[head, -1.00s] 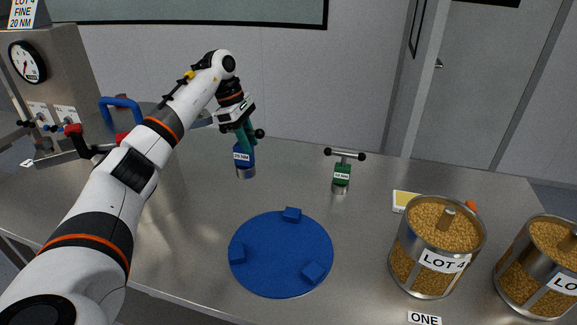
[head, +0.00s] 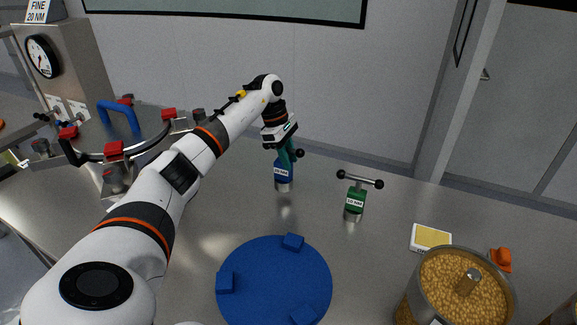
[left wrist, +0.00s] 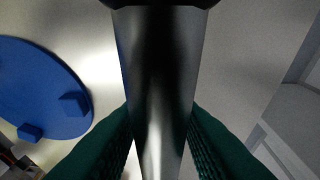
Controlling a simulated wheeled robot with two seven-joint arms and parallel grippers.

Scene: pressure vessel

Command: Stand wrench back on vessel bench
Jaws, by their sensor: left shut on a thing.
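The blue wrench (head: 284,172), labelled 20 NM, is upright toward the back of the steel bench (head: 200,240). My left gripper (head: 287,152) is shut on its shaft from above, and its teal fingers cover part of it. I cannot tell whether the wrench's foot touches the bench. In the left wrist view the metal shaft (left wrist: 158,80) runs between the green fingers (left wrist: 160,140). A green wrench (head: 355,201) with a black-knobbed T-bar stands to the right, apart from it. My right gripper is not in view.
A blue disc (head: 270,285) with raised blocks lies in front. A yellow-and-white card (head: 431,238), an orange object (head: 501,259) and a pellet-filled canister (head: 462,285) are at right. The vessel lid with its blue handle (head: 120,113) and a gauge panel (head: 75,60) stand left.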

